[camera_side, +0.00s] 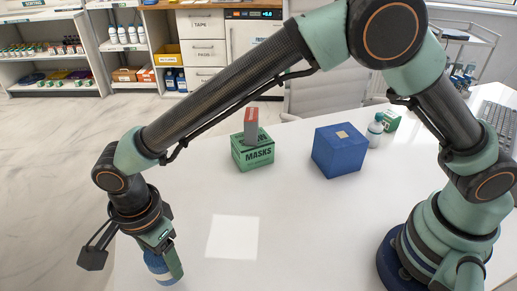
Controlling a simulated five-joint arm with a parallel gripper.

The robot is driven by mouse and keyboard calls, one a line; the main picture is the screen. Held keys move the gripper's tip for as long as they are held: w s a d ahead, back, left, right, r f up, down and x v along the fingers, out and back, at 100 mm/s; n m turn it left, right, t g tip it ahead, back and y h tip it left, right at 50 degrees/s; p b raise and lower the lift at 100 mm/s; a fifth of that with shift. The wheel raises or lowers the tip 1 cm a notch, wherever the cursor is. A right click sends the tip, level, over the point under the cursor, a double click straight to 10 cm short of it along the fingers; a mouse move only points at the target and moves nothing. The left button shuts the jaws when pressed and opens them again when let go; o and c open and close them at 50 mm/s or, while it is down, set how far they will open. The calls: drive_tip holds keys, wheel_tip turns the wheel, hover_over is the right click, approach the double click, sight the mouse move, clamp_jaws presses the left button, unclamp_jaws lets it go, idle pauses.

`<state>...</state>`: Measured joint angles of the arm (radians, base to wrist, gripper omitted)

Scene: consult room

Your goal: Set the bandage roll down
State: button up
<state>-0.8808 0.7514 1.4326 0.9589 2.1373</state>
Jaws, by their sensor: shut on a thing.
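My gripper (165,262) points down over the front left part of the white table (290,235). A flat, pale square (232,237) lies on the table to the right of my gripper.
The table's left edge is near my gripper.

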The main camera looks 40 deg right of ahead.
sight(169, 272)
drive_tip(key=shift+f, duration=2.2)
drive_tip(key=shift+f, duration=0.1)
drive_tip(key=o, duration=1.3)
